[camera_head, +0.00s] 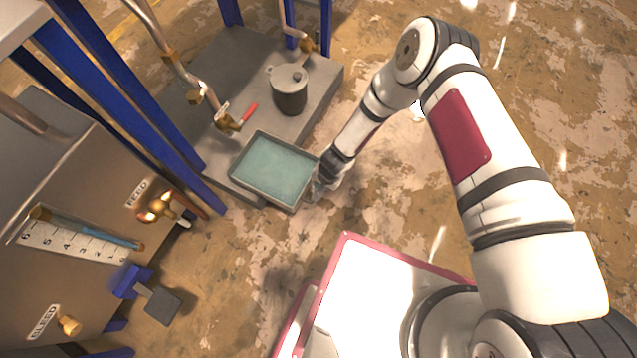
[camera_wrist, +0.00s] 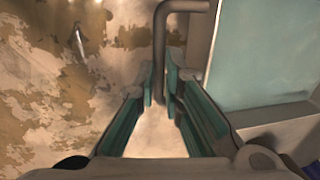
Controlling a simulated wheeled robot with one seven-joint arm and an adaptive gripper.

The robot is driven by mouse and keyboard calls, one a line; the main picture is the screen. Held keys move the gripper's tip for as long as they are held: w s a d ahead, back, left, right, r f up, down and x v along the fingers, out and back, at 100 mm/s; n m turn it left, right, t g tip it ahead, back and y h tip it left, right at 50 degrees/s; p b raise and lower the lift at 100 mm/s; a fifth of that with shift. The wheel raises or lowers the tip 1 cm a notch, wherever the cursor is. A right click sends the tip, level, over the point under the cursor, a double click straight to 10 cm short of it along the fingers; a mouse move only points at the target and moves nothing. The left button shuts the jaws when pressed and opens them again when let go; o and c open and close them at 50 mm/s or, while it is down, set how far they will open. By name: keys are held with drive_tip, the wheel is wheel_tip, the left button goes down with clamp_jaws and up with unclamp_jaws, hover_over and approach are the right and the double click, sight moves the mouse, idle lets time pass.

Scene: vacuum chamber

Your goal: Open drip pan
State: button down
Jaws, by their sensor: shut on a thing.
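The drip pan (camera_head: 262,195) is a shallow grey rectangular tray with a flat teal inside. It sits at the near end of a low grey platform. In the wrist view the pan (camera_wrist: 262,113) fills the right side. Its handle (camera_wrist: 160,40) is a bent grey bar beside the pan wall. My gripper (camera_head: 313,191) is at the pan's right corner, low down. In the wrist view my gripper (camera_wrist: 160,85) has its two fingers on either side of the handle bar, shut on it. The head view does not show the handle clearly.
A grey lidded pot (camera_head: 290,92) stands on the platform (camera_head: 222,70) behind the pan. A valve with a red lever (camera_head: 243,116) and pipes are at the pan's upper left. Blue posts (camera_head: 165,120) stand left. The floor (camera_head: 385,205) right of the pan is clear.

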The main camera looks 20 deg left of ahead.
drive_tip(key=c, duration=1.7)
unclamp_jaws()
drive_tip(key=r, duration=0.4)
drive_tip(key=d+r, duration=0.1)
drive_tip(key=r, duration=0.2)
drive_tip(key=d+r, duration=0.1)
drive_tip(key=r, duration=0.3)
drive_tip(key=shift+d+r, duration=0.15)
drive_tip(key=shift+r, duration=0.2)
